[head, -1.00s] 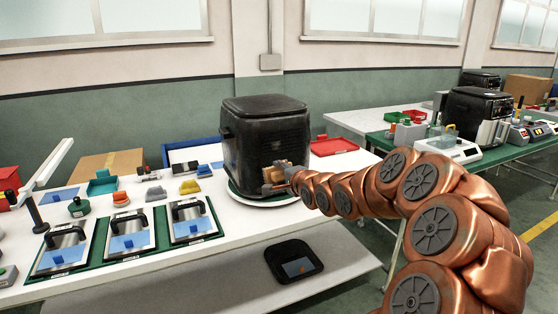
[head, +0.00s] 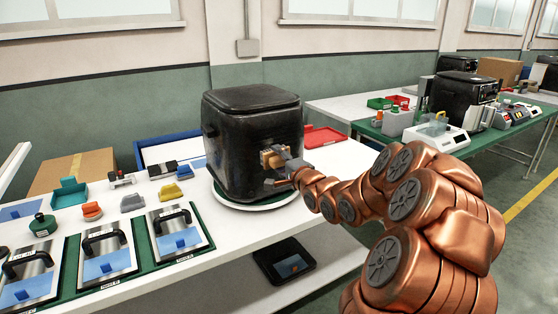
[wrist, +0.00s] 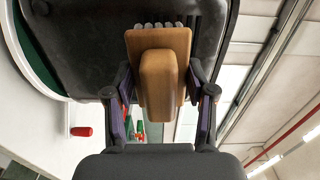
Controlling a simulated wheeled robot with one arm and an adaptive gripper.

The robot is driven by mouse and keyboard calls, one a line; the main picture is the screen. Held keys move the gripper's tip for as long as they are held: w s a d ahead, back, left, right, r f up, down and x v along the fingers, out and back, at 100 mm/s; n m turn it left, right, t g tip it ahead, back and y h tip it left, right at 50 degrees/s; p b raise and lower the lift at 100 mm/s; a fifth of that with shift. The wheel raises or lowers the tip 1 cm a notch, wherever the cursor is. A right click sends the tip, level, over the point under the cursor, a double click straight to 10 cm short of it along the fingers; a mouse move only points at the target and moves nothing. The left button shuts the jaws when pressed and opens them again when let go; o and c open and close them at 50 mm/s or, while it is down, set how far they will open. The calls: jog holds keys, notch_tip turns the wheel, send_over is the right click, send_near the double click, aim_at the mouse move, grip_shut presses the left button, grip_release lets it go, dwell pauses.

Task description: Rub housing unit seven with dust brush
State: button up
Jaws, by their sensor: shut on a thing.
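A large black fryer housing (head: 240,125) stands upright on a round white turntable (head: 228,203) on the white bench. No number is readable on it. My gripper (head: 283,168) is at the housing's right-hand face. It is shut on the wooden dust brush (head: 270,157), whose block and handle also show in the wrist view (wrist: 160,80) between the two fingers (wrist: 164,105). The pale bristles (wrist: 163,25) point at the dark housing wall (wrist: 85,30). They look at or very near the surface; firm contact cannot be told. The bristle tips are partly hidden by the block.
Panels with black handles (head: 178,232) lie on the bench front left, with small coloured tools behind. A blue bin (head: 165,142) and red tray (head: 322,137) flank the housing. A dark lid-like part (head: 284,262) lies on the lower shelf. A green table (head: 385,130) stands right.

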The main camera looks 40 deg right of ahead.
jog(key=w, duration=0.5)
jog(key=shift+w, duration=0.25)
dwell(0.9)
jog(key=shift+w+p, duration=0.7)
jog(key=shift+w, duration=0.2)
jog(key=shift+d, duration=0.15)
jog(key=shift+s+d+r+p, duration=0.1)
jog(key=shift+d+r+p, duration=0.1)
jog(key=shift+d+p, duration=0.7)
jog(key=shift+s+d+f+p, duration=0.1)
jog(key=shift+d+p, duration=0.4)
jog(key=shift+p, duration=0.3)
jog(key=shift+s+d+f+p, duration=0.1)
jog(key=shift+d+p, duration=0.4)
jog(key=shift+p, duration=0.3)
jog(key=shift+w+r+p, duration=0.1)
jog(key=shift+w+p, duration=0.05)
jog(key=shift+p, duration=0.35)
